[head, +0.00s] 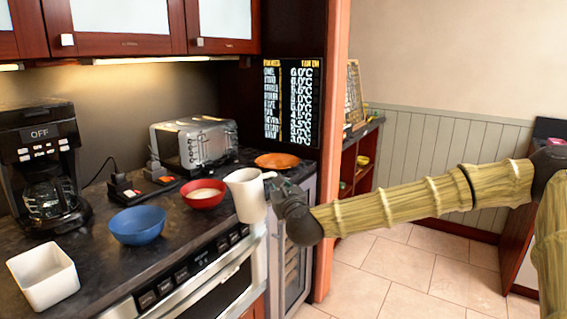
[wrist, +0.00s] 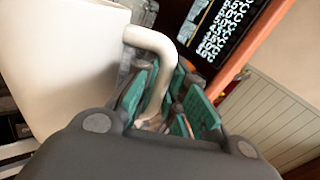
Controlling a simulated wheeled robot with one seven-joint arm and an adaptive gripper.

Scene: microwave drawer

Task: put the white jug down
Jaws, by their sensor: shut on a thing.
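The white jug (head: 247,197) is at the front right edge of the dark counter in the head view, upright or nearly so. Whether its base touches the counter or hangs just off the edge, I cannot tell. My gripper (head: 277,185) reaches in from the right and is shut on the jug's handle. In the wrist view the jug's body (wrist: 55,65) fills the left side, and its handle passes between the green-padded fingers of my gripper (wrist: 170,105). The jug's base is out of the wrist view.
On the counter (head: 98,255) stand a red bowl (head: 203,196) with pale contents, a blue bowl (head: 137,227), a white square container (head: 45,280), an orange plate (head: 277,160), a toaster (head: 195,143) and a coffee maker (head: 42,165). An oven front (head: 200,285) lies below the edge.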

